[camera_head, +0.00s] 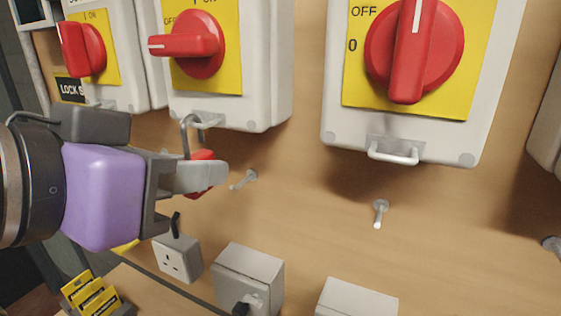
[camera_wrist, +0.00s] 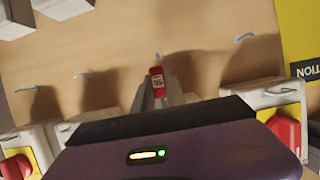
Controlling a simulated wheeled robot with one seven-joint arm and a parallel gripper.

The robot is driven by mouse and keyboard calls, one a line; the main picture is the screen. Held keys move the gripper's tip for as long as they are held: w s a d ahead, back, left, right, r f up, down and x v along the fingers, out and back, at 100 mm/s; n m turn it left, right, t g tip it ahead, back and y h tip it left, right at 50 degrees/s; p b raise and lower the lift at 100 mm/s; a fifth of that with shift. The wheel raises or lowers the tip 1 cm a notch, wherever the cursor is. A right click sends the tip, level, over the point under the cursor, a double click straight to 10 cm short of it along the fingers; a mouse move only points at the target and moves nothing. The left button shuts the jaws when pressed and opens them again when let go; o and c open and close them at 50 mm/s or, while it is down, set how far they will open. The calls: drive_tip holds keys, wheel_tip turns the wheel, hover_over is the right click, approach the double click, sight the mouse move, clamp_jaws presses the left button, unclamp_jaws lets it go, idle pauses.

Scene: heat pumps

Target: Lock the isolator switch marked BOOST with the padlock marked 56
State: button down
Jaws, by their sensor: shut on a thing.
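My gripper (camera_head: 198,176) is shut on a red padlock (camera_head: 203,156), which hangs upright with its grey shackle (camera_head: 184,138) at the top. The padlock also shows between the fingers in the wrist view (camera_wrist: 157,78), with a small pale label that looks like 56. The shackle is right at the metal hasp (camera_head: 210,121) under the middle isolator switch (camera_head: 267,70). I cannot tell whether it passes through the hasp. This switch's red handle (camera_head: 190,45) lies sideways, pointing to OFF. The name plates are out of view, so I cannot see which switch is BOOST.
Another isolator (camera_head: 85,50) stands left, and a larger-looking one (camera_head: 400,125) right with its handle vertical and an empty hasp (camera_head: 392,154). Pegs (camera_head: 380,212) stick out of the wooden board below. A socket (camera_head: 178,258) and grey boxes (camera_head: 248,275) sit lower.

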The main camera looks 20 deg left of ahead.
drive_tip(key=c, duration=1.3)
unclamp_jaws()
